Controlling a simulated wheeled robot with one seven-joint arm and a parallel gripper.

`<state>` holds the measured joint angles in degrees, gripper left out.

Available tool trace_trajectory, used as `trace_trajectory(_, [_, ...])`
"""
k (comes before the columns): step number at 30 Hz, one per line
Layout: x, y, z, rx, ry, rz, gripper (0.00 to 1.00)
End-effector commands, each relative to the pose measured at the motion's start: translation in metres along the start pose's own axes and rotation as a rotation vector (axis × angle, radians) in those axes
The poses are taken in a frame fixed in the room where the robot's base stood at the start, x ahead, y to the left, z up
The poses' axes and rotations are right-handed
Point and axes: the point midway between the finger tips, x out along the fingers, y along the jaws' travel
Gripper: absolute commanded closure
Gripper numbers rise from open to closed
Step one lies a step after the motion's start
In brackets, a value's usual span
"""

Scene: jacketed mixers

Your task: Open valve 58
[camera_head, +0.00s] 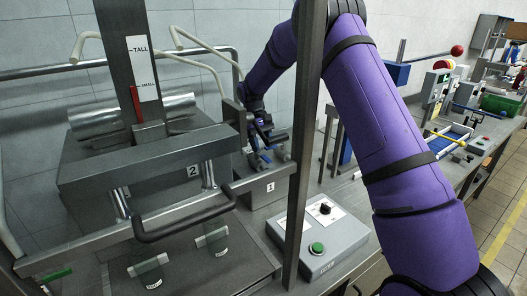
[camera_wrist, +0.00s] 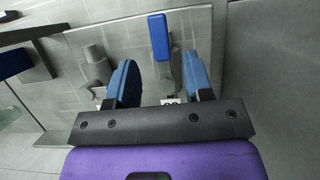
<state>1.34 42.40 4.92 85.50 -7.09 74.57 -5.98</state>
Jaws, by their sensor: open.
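My gripper (camera_wrist: 162,82) shows in the wrist view with its two blue-grey fingers apart and nothing between their tips. A blue handle (camera_wrist: 159,36) on a grey metal fitting lies beyond, in line with the gap between the fingers; I cannot tell that they touch. A small label below it is mostly hidden by my gripper, so I cannot read a valve number, and no 58 is legible. In the head view my gripper (camera_head: 262,150) is low behind the machine frame, beside small metal fittings, partly hidden and too small to read well.
Left of the fingers stands a grey fitting (camera_wrist: 95,58), with a dark bar with a blue part (camera_wrist: 14,62) farther left. In the head view a metal press frame (camera_head: 150,165) stands left, a control box with a green button (camera_head: 318,250) at front centre. A bench with equipment runs right.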

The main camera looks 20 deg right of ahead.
Motion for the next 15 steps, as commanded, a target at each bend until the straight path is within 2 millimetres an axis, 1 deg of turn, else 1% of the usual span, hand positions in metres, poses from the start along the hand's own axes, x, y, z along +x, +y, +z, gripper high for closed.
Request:
trace_trajectory(1, [-0.011, 0.0, -0.001, 0.0, 0.005, 0.001, 0.53])
trace_trajectory(3, [-0.025, 0.0, -0.001, 0.0, 0.005, 0.001, 0.53])
trace_trajectory(9, [-0.058, 0.0, -0.001, 0.001, 0.003, 0.0, 0.53])
trace_trajectory(12, [-0.069, 0.0, -0.001, 0.001, 0.002, 0.0, 0.53])
trace_trajectory(15, [-0.076, 0.001, -0.001, 0.001, 0.002, 0.0, 0.53])
